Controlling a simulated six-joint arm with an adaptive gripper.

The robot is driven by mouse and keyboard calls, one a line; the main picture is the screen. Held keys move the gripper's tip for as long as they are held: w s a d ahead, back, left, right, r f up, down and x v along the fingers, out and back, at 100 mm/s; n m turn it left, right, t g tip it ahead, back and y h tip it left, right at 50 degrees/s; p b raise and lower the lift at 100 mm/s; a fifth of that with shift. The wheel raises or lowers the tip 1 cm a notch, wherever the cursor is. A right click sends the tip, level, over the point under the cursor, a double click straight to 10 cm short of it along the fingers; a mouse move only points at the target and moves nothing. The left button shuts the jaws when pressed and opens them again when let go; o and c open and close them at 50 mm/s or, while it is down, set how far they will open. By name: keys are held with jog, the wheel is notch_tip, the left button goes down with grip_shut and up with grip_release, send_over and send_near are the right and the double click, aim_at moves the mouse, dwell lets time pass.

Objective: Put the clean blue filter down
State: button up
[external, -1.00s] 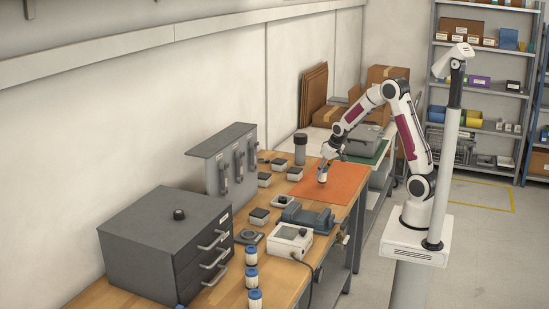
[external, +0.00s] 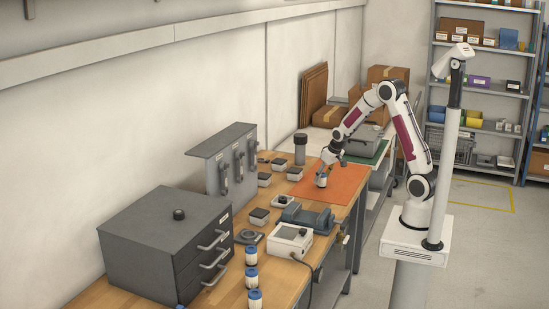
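The small white and blue filter (external: 321,181) is at the orange mat (external: 345,182) in the middle of the bench, looking upright. My gripper (external: 323,173) points down at the filter's top. The fingers are too small to tell whether they still grip it, and I cannot tell whether its base touches the mat. Several other blue-topped white filters stand in a row at the bench's near edge, one of them here (external: 251,275).
A blue-grey vise-like block (external: 307,217) and a white meter box (external: 290,240) stand nearer than the mat. Small boxes (external: 295,173) and a dark cylinder (external: 300,148) stand left of and behind it. The mat's right part is clear.

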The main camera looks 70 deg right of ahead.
jog(key=shift+r, duration=0.15)
jog(key=v, duration=1.2)
dwell(0.4)
jog(key=shift+s, duration=0.1)
dwell(0.4)
jog(key=s+a+r+n+t, duration=0.1)
jog(key=s+a+r+n, duration=0.1)
jog(key=s+a+r, duration=0.75)
jog(key=s+a+n+y, duration=0.1)
jog(key=s+a, duration=0.3)
jog(key=s, duration=0.2)
jog(key=s+a+f+n, duration=0.1)
jog(key=s+a, duration=0.3)
jog(key=s, duration=0.3)
jog(key=shift+s+a+f+n+t+y, duration=0.2)
jog(key=shift+a+n+t+y, duration=0.1)
jog(key=shift+a+y, duration=0.1)
jog(key=shift+o, duration=0.4)
jog(key=shift+r, duration=0.1)
